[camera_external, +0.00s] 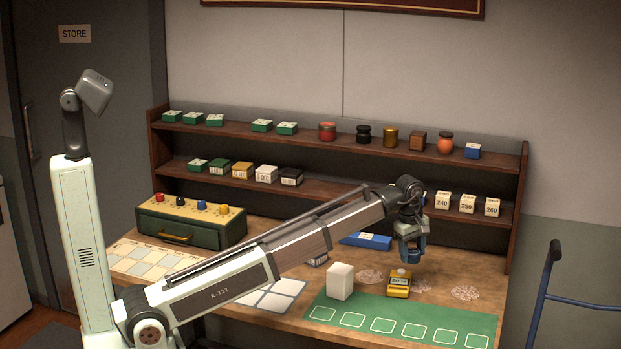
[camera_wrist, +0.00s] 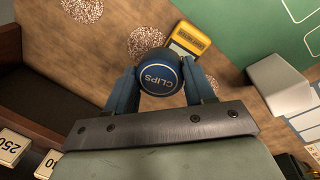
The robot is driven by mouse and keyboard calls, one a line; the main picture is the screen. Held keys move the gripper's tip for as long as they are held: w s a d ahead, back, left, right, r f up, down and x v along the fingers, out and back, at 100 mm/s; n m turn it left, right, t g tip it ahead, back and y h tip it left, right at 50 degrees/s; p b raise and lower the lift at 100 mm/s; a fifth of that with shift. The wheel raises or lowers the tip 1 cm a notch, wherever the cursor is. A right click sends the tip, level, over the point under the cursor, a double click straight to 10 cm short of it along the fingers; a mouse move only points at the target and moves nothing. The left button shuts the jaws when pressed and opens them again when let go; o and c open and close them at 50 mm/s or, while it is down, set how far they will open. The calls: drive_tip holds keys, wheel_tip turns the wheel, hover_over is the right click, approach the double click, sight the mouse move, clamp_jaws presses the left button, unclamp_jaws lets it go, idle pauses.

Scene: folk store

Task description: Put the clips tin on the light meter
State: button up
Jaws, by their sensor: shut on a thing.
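The clips tin (camera_wrist: 160,76) is a round dark blue tin with "CLIPS" in white on its lid. My gripper (camera_wrist: 158,82) is shut on it, with one blue finger on each side. In the external view my gripper (camera_external: 411,252) hangs above the table, just above and slightly right of the light meter. The light meter (camera_external: 398,291) is a small yellow device with a dark display, standing at the back edge of the green mat. In the wrist view the light meter (camera_wrist: 191,36) shows beyond the tin, partly hidden by it. The tin appears apart from the meter.
A white block (camera_external: 340,281) stands left of the meter. The green mat (camera_external: 440,318) with outlined squares lies in front. A blue box (camera_external: 366,241) lies behind. Shelves (camera_external: 340,146) with small goods stand at the back. Speckled round patches mark the table near the meter.

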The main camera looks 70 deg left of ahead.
drive_tip(key=r, duration=0.1)
hover_over(401, 280)
drive_tip(key=shift+s+f+m, duration=0.1)
drive_tip(key=shift+f+m, duration=0.6)
drive_tip(key=shift+f, duration=0.9)
drive_tip(key=shift+s+f+m, duration=0.15)
drive_tip(key=shift+f+m, duration=0.55)
drive_tip(key=shift+f, duration=0.95)
drive_tip(key=shift+s+f+m, duration=0.1)
drive_tip(key=shift+f+m, duration=0.6)
drive_tip(key=shift+f, duration=0.9)
drive_tip(key=shift+f, duration=0.15)
drive_tip(key=o, duration=1)
drive_tip(key=shift+o, duration=0.2)
wheel_tip(401, 280, up, 12)
drive_tip(key=s, duration=0.1)
drive_tip(key=shift+s+a, duration=0.2)
drive_tip(key=shift+a, duration=0.05)
